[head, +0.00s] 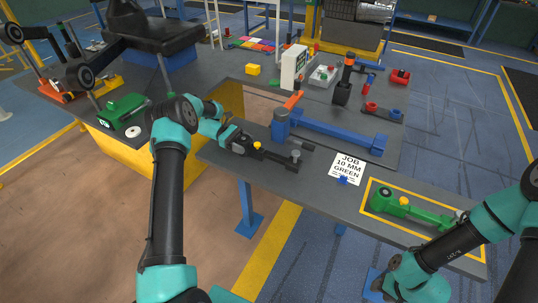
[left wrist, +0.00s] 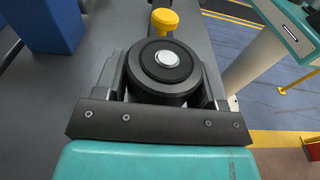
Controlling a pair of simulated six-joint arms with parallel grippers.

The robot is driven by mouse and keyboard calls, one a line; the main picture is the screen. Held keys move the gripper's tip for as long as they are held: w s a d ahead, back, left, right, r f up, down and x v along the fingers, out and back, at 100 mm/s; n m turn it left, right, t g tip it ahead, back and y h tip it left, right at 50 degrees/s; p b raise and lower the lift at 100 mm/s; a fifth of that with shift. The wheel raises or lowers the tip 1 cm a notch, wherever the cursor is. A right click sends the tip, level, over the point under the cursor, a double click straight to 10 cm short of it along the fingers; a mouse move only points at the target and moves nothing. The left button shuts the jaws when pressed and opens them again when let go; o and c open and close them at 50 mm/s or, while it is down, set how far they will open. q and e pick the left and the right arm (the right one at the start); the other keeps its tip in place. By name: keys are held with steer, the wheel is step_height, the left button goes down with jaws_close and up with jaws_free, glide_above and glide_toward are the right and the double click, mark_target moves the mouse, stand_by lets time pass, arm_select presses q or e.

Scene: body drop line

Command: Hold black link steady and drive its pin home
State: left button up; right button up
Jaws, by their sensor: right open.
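The black link (head: 275,154) lies along the grey bench top, left of the job card. A yellow-headed pin (head: 257,146) stands in it near my gripper. A grey round-topped piece (head: 296,155) sits at its far right end. My left gripper (head: 236,141) is at the link's left end. In the left wrist view, its two fingers flank the black round hub (left wrist: 162,68) closely on both sides, and the yellow pin head (left wrist: 164,20) shows just beyond. My right gripper (head: 378,289) is low at the right, off the bench's front edge, and its fingers show poorly.
A green link (head: 430,212) with a yellow pin lies inside a yellow outline at the bench's right. A job card (head: 347,168) reads 10 MM GREEN. A blue bar fixture (head: 335,134) stands behind the black link. A green tool (head: 122,112) is at the left.

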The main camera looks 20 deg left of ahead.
arm_select(q)
steer(key=c, duration=0.7)
steer(key=shift+f, duration=0.1)
jaws_close()
steer(key=o, duration=1.2)
jaws_free()
steer(key=shift+f, duration=0.1)
steer(key=shift+o, duration=0.2)
steer(key=shift+w+a+r, duration=0.1)
steer(key=shift+a+r, duration=0.05)
steer(key=shift+a, duration=1.1)
steer(key=shift+w+a+r, duration=0.15)
steer(key=shift+a, duration=1.05)
steer(key=shift+w+a+r, duration=0.1)
steer(key=shift+a+r, duration=0.05)
steer(key=shift+a, duration=1.1)
